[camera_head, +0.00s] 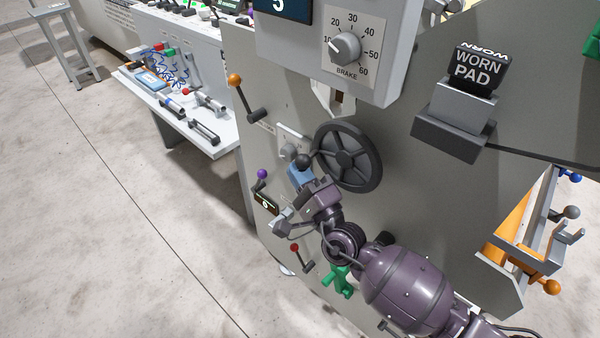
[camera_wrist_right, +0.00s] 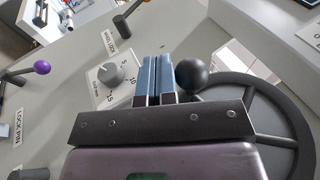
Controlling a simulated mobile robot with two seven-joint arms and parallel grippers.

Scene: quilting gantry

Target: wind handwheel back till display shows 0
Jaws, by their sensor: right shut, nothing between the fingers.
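The dark spoked handwheel (camera_head: 346,155) is on the grey panel; its rim also fills the right side of the wrist view (camera_wrist_right: 304,130). Its round black knob (camera_head: 303,161) is at the wheel's left side. My right gripper (camera_head: 300,174) has its blue fingers shut and empty at the knob. In the wrist view the fingers (camera_wrist_right: 157,78) are together just left of the knob (camera_wrist_right: 191,75); I cannot tell whether they touch it. A dark display (camera_head: 283,8) at the top shows a digit cut by the frame edge, perhaps 5. My left gripper is out of view.
A BRAKE dial (camera_head: 345,46) is above the wheel. Close by are a smaller dial (camera_wrist_right: 118,70), an orange-knobbed lever (camera_head: 243,97) and a purple-knobbed lock pin lever (camera_wrist_right: 28,72). The WORN PAD block (camera_head: 462,93) stands right.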

